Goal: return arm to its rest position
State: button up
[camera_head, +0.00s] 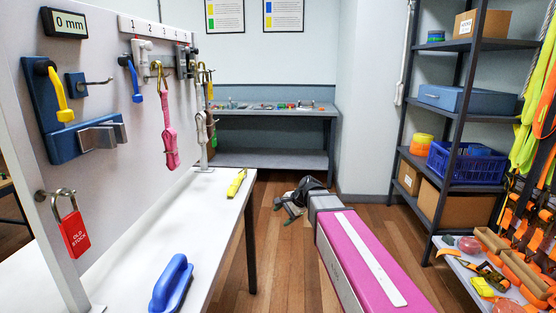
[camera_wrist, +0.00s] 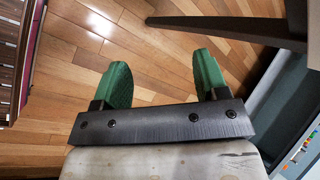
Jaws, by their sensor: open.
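My gripper (camera_head: 287,208) is small and partly hidden by its own dark body in the head view, low over the wooden floor beyond the white bench. In the wrist view its two green fingers (camera_wrist: 161,65) stand wide apart. Nothing is between them, only floorboards behind. The fingers touch no object that I can see.
The white bench (camera_head: 215,191) carries a blue-handled tool (camera_head: 171,284) and a yellow item (camera_head: 237,183). The upright panel (camera_head: 112,100) holds hooks, straps and a red padlock (camera_head: 73,232). A grey worktable (camera_head: 275,115) stands behind. A shelf rack (camera_head: 463,115) stands right.

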jog(key=s+d+f+n+g+h, duration=0.2)
jog(key=s+d+f+n+h, duration=0.5)
jog(key=s+d+f, duration=0.8)
jog(key=shift+s+d+f+n, duration=0.25)
jog(key=shift+s+d+n, duration=0.25)
jog(key=shift+d+n, duration=0.55)
